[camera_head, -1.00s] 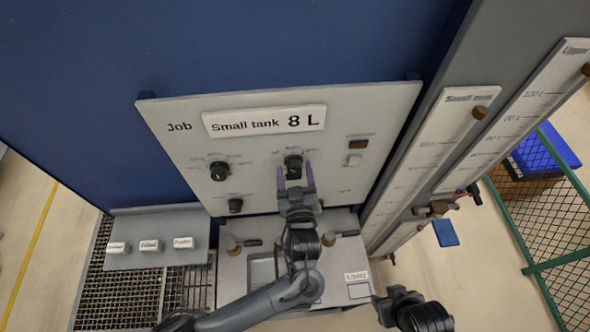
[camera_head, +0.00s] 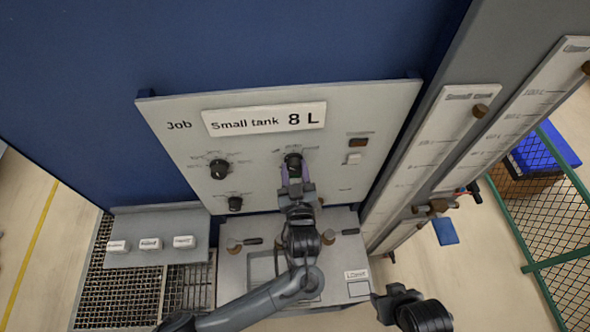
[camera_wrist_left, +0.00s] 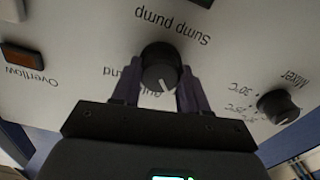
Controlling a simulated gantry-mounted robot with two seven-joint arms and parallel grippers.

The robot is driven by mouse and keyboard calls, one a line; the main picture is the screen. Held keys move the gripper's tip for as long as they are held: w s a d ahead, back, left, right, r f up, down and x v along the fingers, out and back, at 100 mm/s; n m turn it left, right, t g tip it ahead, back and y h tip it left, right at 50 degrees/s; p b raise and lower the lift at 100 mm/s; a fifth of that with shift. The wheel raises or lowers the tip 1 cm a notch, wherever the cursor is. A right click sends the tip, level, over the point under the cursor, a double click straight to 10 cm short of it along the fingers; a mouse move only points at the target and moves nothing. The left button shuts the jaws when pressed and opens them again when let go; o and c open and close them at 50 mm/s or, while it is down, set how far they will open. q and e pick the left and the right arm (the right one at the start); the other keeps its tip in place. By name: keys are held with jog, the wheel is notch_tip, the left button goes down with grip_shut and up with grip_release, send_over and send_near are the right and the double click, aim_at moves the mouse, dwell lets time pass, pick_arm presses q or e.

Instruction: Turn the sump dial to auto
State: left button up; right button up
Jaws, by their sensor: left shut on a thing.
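The sump dial (camera_head: 293,160) is a round black knob on the grey panel, right of its middle. In the left wrist view the same sump dial (camera_wrist_left: 161,66) shows upside down under the words "Sump pump". Its white pointer mark points down in that picture, toward my gripper; the small position words are partly hidden by the dial and fingers. My left gripper (camera_head: 295,174) reaches up from below, its purple fingers on either side of the dial and shut on it; the fingers also show in the wrist view (camera_wrist_left: 160,82). My right gripper (camera_head: 385,303) is low at the right, away from the panel.
Left of the sump dial are two other black knobs (camera_head: 219,169) (camera_head: 235,204). The mixer knob (camera_wrist_left: 279,105) is close beside my fingers in the wrist view. The overflow lamp (camera_head: 358,142) and a white switch (camera_head: 354,159) are at the right. A shelf (camera_head: 340,222) lies below.

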pick_arm(q)
jog(key=shift+m, duration=0.7)
jog(key=m, duration=0.2)
jog(key=shift+m, duration=2.5)
jog(key=o, duration=1.1)
jog(key=shift+c, duration=0.2)
